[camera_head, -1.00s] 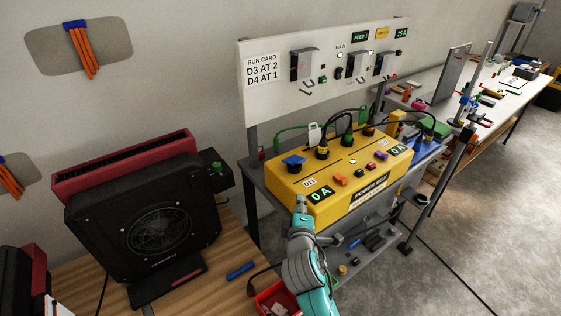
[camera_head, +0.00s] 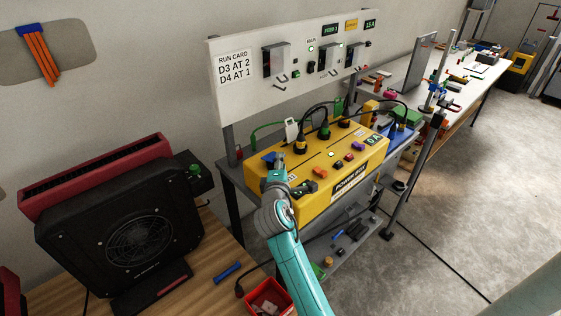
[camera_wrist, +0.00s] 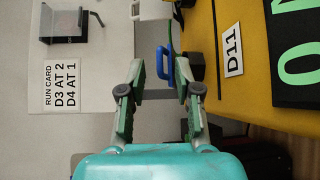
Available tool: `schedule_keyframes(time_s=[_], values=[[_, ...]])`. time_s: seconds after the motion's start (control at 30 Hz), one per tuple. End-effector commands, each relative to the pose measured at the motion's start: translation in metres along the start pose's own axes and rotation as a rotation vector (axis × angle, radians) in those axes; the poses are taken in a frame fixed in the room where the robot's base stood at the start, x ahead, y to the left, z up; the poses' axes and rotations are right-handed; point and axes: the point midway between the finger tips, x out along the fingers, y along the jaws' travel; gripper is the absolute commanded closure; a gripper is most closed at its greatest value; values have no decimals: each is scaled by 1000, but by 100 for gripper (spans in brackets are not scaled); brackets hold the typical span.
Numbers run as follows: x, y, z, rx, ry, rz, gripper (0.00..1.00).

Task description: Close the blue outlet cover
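The blue outlet cover (camera_head: 268,158) is at the left end of the yellow power box (camera_head: 318,205), largely behind my gripper (camera_head: 279,163) in the head view. In the wrist view the cover (camera_wrist: 163,62) shows as a blue loop standing out from a dark socket (camera_wrist: 196,66) beside the D11 label (camera_wrist: 232,50). My gripper (camera_wrist: 160,80) is open, with one finger on each side of the loop. The loop appears at the fingertips; I cannot tell whether either finger touches it.
Plugs with black cables (camera_head: 324,132) stand on the box right of the cover. A white panel (camera_head: 238,100) with a run card rises behind. A black fan heater (camera_head: 130,235) is at left, and a red bin (camera_head: 268,300) is below my arm.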

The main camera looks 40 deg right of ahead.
Motion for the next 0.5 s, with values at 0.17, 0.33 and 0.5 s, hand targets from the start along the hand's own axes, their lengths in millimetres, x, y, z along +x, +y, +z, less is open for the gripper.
schedule_keyframes(time_s=[0.17, 0.33, 0.5], values=[[13, 0, 0, 1, 0, 0, 67], [15, 0, 0, 1, 1, -1, 67], [15, 0, 0, 1, 1, 0, 72]])
